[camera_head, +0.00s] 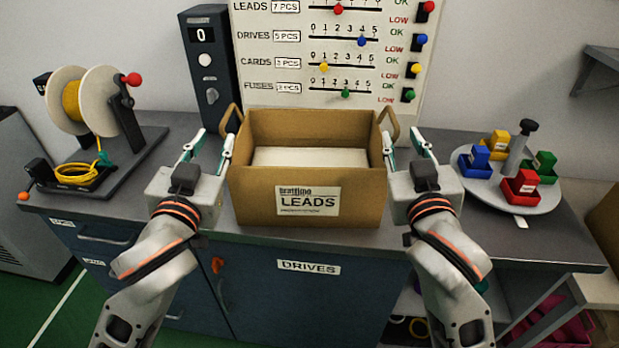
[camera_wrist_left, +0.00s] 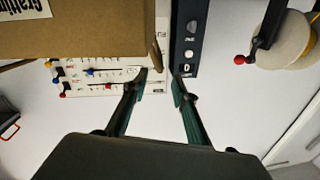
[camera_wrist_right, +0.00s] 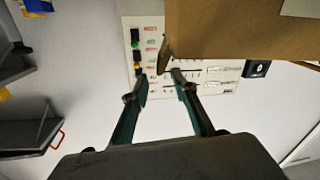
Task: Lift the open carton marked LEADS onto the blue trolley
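The open brown carton marked LEADS (camera_head: 308,204) stands upright on the dark worktop, near its front edge. It has a loop handle on each side, the left one (camera_head: 231,116) and the right one (camera_head: 390,121). A pale flat surface shows inside it. My left gripper (camera_head: 216,133) is open beside the carton's left wall, its fingertips (camera_wrist_left: 160,74) just short of the handle. My right gripper (camera_head: 399,132) is open beside the right wall, the handle (camera_wrist_right: 163,52) just beyond its fingertips (camera_wrist_right: 157,76). No blue trolley can be made out.
A cable reel stand (camera_head: 118,128) is on the worktop at left. A round tray (camera_head: 500,189) with several coloured bins is at right. A dark display post (camera_head: 211,68) and a marked slider board (camera_head: 402,20) stand behind the carton. Blue drawers (camera_head: 262,290) are below.

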